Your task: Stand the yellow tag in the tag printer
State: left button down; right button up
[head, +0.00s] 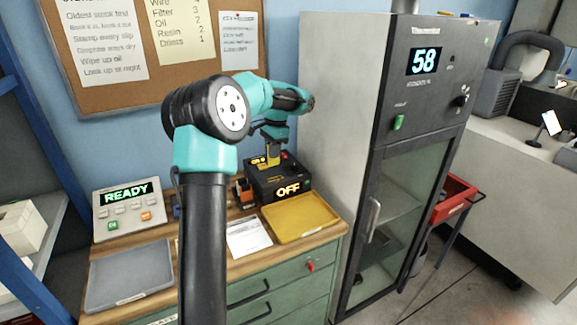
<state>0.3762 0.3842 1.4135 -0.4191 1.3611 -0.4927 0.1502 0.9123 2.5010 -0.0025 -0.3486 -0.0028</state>
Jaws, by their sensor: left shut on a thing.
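My left gripper (273,141) is above the black tag printer (265,188), pointing down. It is shut on the yellow tag (273,154), which hangs upright below the fingers. The tag's lower end is at the top of the printer; I cannot tell whether it is in a slot or just above or in front of it. The printer stands at the back of the wooden-topped cabinet, and its front display reads OFF. My right gripper is out of view.
A yellow tray (300,232) lies in front of the printer, with a white paper (247,238) beside it. A grey tray (130,278) and a READY panel (128,208) are at the left. A tall grey oven (340,110) stands close on the right.

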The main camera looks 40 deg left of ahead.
aim_at(274, 162)
pick_arm(q)
jog(key=shift+w+a+f+m, duration=0.6)
jog(key=shift+w+a, duration=0.1)
jog(key=shift+w, duration=0.15)
jog(key=shift+f, duration=2.55)
jog(key=shift+f, duration=1.8)
dwell(0.4)
jog(key=c, duration=1)
grip_release()
jog(key=shift+r, duration=0.15)
